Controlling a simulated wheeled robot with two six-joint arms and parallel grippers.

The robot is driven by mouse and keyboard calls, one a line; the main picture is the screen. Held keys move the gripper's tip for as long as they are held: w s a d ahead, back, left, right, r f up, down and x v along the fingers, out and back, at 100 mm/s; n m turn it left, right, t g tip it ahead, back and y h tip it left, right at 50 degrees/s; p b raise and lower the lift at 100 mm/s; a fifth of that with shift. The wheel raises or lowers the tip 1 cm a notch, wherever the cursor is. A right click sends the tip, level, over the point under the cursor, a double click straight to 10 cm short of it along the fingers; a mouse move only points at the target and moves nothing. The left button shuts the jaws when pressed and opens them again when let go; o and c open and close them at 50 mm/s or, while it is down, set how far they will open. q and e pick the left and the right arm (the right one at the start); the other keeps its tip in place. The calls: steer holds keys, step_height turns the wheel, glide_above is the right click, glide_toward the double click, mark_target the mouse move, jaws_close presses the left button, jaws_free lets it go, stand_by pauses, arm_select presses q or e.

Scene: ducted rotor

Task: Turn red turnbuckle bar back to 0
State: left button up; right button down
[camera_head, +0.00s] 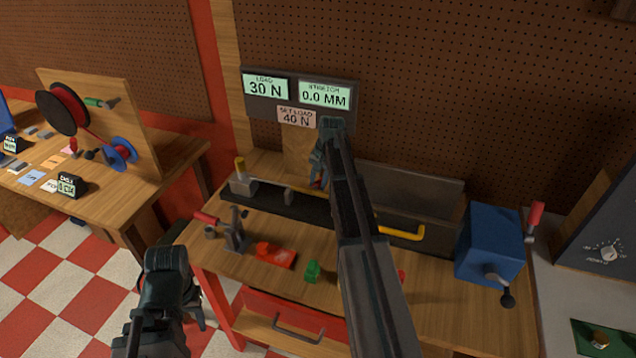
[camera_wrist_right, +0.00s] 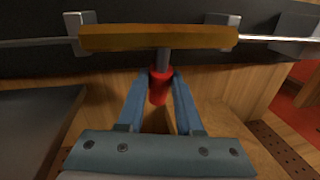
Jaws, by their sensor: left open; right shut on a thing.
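The turnbuckle (camera_wrist_right: 160,38) shows in the right wrist view as an orange-brown body on a thin rod between grey blocks. A grey stem runs from it to a red bar end (camera_wrist_right: 158,88). My right gripper (camera_wrist_right: 160,80) has its blue fingers shut on the red end; it shows in the head view too (camera_head: 318,172), over the dark rail at the back of the bench, with its arm hiding much of the rig. My left gripper (camera_head: 168,290) is open and empty, low at the left, off the bench's front edge; its fingertips are hard to make out.
Displays (camera_head: 298,95) read load 30 N, 0.0 MM and set load 40 N. A red-handled clamp (camera_head: 233,232), a red block (camera_head: 276,255), a green piece (camera_head: 314,271) and a blue box with a crank (camera_head: 490,245) stand on the bench. A drawer (camera_head: 290,318) is below.

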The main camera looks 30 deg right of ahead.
mark_target(313, 190)
stand_by(0.7)
